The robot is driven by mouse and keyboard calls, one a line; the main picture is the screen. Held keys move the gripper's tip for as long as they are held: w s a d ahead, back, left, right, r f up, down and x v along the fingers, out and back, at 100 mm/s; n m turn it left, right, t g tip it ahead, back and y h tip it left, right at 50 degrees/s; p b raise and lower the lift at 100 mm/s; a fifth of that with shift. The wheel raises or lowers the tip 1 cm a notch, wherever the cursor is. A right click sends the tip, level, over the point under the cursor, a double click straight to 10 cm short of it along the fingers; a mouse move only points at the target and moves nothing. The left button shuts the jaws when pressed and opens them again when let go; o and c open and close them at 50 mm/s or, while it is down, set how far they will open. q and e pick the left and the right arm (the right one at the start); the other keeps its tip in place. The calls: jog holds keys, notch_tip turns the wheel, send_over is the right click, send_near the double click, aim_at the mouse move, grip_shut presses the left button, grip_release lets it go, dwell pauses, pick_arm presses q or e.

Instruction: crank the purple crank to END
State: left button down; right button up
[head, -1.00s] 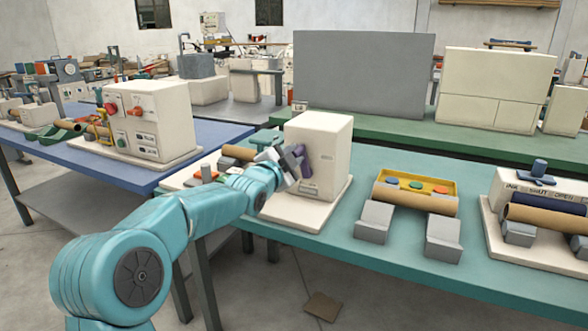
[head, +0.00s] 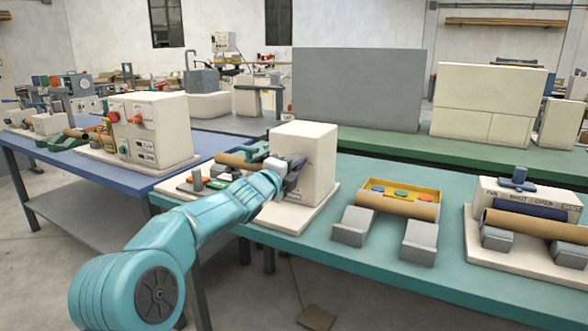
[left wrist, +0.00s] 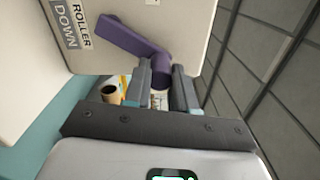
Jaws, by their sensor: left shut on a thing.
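The purple crank (left wrist: 130,38) is mounted on the face of a cream box (head: 312,150) on the teal table. In the left wrist view its arm slants from upper left to a handle, and a label beside it reads "ROLLER DOWN". My left gripper (left wrist: 160,76) is shut on the crank's handle, with one finger on each side. In the head view the left gripper (head: 284,170) is at the box's left side and partly covers the crank (head: 296,172). No END mark is readable. My right gripper is not in view.
A brown roll (head: 398,204) lies across grey blocks beside a yellow tray (head: 425,191). A machine with a blue knob (head: 518,178) stands at the right. A blue table (head: 200,150) with a control box (head: 150,130) is at the left. Clear tabletop lies right of the crank box.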

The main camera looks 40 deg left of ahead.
pick_arm(q)
jog(key=shift+w+d+f+m+b, duration=0.1)
jog(key=shift+d+f+m+b, duration=0.4)
jog(key=shift+m+b, duration=0.75)
jog(key=shift+w+d+f+m+b, duration=0.1)
jog(key=shift+d+f+m+b, duration=0.45)
jog(key=shift+m+b, duration=0.65)
jog(key=shift+w+d+f+m+b, duration=0.1)
jog(key=shift+d+f+m+b, duration=0.4)
jog(key=shift+m+b, duration=0.75)
jog(key=shift+a+f, duration=0.15)
